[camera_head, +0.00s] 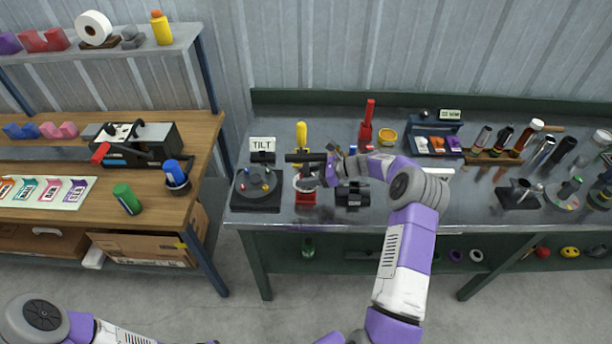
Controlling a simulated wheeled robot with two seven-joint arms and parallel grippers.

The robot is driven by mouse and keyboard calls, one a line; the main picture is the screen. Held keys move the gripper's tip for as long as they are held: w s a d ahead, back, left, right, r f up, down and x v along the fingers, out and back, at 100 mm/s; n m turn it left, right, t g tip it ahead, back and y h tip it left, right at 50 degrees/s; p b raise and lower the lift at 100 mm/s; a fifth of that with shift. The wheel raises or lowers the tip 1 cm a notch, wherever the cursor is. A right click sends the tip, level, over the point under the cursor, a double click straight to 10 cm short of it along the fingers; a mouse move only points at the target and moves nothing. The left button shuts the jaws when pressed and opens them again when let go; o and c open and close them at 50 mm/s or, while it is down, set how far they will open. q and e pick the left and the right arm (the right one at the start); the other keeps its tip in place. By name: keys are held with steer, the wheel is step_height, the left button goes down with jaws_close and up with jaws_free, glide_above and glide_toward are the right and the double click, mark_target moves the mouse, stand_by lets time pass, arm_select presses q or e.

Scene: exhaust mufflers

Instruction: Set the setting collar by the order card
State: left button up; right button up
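My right gripper (322,172) reaches over the steel bench from the right. Its fingers are small and partly hidden, so I cannot tell if they are open or shut. It is close to a dark horizontal bar (301,157) above a small red stand (306,198); contact is unclear. A white card reading TILT (262,144) stands behind a dark round plate with coloured knobs (257,184). Another small sign (450,114) stands on the blue rack; its text is hard to read. I cannot pick out the setting collar for certain. My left gripper is out of view.
A black block (352,195) sits right of the red stand. A yellow-handled tool (301,134), a red clamp-like tool (367,123) and a blue rack (432,137) stand behind. Several cylinders (535,127) crowd the right. A wooden bench (205,130) stands left across a gap.

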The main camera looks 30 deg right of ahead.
steer(key=shift+o, duration=1.4)
steer(key=v, duration=0.7)
steer(key=shift+d+r, duration=0.2)
steer(key=shift+s, duration=0.15)
